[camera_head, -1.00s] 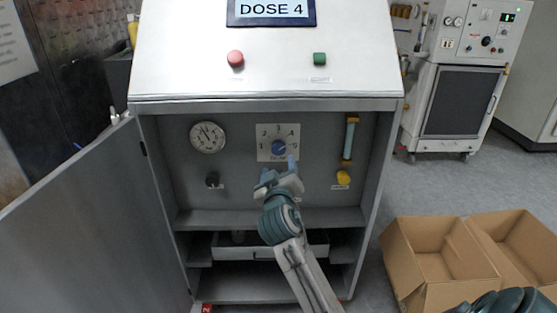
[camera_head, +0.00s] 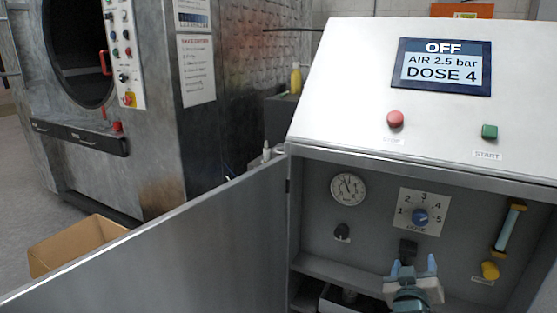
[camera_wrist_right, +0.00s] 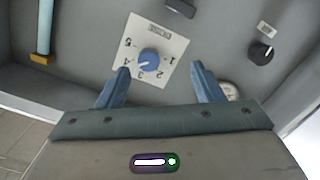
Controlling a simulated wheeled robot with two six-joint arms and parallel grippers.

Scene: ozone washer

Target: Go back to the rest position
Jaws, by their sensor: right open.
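My right gripper (camera_head: 413,263) is open and empty in the head view, inside the open cabinet, just below the white dial plate (camera_head: 433,202). The blue dose knob (camera_head: 420,216) on that plate points near the 4. In the right wrist view the two blue fingers of my right gripper (camera_wrist_right: 160,67) are spread apart, with the blue knob (camera_wrist_right: 149,58) showing between them. They look apart from the knob, and nothing is held. The cabinet screen (camera_head: 443,68) reads OFF, AIR 2.5 bar, DOSE 4. My left gripper is not in view.
The cabinet door (camera_head: 190,250) stands open to the left. A gauge (camera_head: 348,189), black knob (camera_head: 342,232) and yellow-ended tube (camera_head: 509,230) line the back panel. Red (camera_head: 395,119) and green (camera_head: 489,131) buttons sit above. A cardboard box (camera_head: 75,245) and large washer (camera_head: 240,80) stand left.

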